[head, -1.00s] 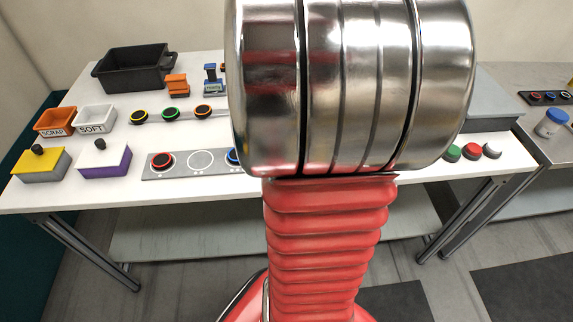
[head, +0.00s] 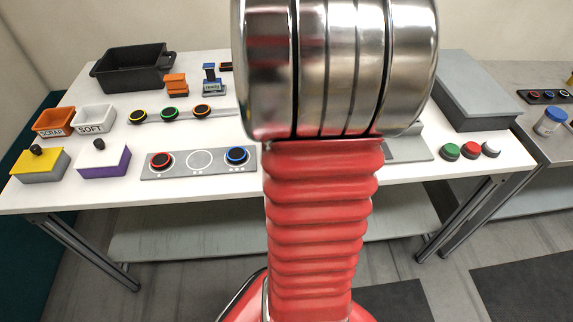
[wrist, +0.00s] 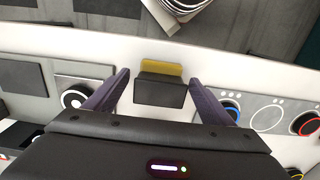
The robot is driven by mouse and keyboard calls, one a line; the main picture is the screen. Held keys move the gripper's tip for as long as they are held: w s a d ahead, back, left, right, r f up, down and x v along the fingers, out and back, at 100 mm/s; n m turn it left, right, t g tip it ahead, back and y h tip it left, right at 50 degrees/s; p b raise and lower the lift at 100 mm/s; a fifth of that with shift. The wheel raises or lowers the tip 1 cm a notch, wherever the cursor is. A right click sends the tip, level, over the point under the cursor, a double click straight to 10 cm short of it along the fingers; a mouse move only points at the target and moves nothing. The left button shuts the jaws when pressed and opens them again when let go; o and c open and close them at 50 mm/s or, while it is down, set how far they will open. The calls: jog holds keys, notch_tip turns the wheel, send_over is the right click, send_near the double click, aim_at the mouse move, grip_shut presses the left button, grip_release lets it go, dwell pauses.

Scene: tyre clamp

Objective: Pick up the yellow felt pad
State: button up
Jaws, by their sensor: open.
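In the wrist view a yellow strip (wrist: 161,67), which looks like the felt pad, lies along the far side of a dark grey block (wrist: 160,91). Both are on the white table close to its edge. My gripper (wrist: 159,78) is open, with one purple finger on each side of the dark block and a gap on both sides. I cannot tell the height of the fingertips above the table. In the head view my arm hides the gripper and this pad. A different yellow-topped grey block with a black knob (head: 39,166) stands at the table's left.
A panel with red, white and blue rings (head: 199,162) is left of my arm, and a grey plate (head: 405,146) is right. The purple block (head: 105,162), the SCRAP bin (head: 55,122), the SOFT bin (head: 94,119) and a black tray (head: 131,68) are further left.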

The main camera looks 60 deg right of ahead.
jog(key=shift+c, duration=0.4)
jog(key=c, duration=1.1)
jog(key=shift+r, duration=0.1)
jog(key=shift+c, duration=0.2)
notch_tip(320, 180, up, 10)
jog(key=shift+f, duration=0.1)
jog(key=o, duration=0.6)
jog(key=c, duration=0.4)
